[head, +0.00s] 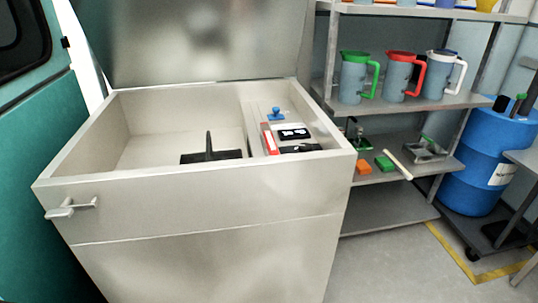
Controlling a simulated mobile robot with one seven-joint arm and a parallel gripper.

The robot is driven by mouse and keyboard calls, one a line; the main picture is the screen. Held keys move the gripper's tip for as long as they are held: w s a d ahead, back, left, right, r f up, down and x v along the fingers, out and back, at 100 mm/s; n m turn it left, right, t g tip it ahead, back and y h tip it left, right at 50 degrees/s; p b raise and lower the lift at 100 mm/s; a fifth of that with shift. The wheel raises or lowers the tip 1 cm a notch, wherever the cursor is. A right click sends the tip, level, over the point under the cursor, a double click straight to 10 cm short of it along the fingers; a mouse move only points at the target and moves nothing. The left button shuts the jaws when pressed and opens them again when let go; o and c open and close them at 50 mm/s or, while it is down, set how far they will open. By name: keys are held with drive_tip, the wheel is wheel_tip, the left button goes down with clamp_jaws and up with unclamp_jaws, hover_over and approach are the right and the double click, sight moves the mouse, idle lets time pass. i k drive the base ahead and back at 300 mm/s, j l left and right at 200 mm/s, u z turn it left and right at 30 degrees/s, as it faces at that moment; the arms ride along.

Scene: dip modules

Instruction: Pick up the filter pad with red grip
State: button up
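A narrow item with a red face and a white edge (269,140) sits in the right-hand compartment of the open steel cabinet (200,190). It is the only red item I see inside the cabinet and may be the filter pad with red grip; its pad is not clearly visible. It lies close to the divider, left of black items with white markings (293,133). My gripper is not in view.
A blue-knobbed item (277,114) is behind the red one. A black plate with an upright handle (210,157) lies in the left compartment. The lid stands raised behind. Shelves at right hold jugs (403,77), an orange block (363,167) and a green block (385,162).

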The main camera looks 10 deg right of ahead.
sight(269, 146)
drive_tip(key=i+l+u, duration=0.1)
drive_tip(key=l+u, duration=0.25)
drive_tip(key=l, duration=1.05)
drive_tip(key=l+u, duration=0.35)
drive_tip(key=l, duration=1.1)
drive_tip(key=i+l, duration=0.1)
drive_tip(key=i, duration=0.75)
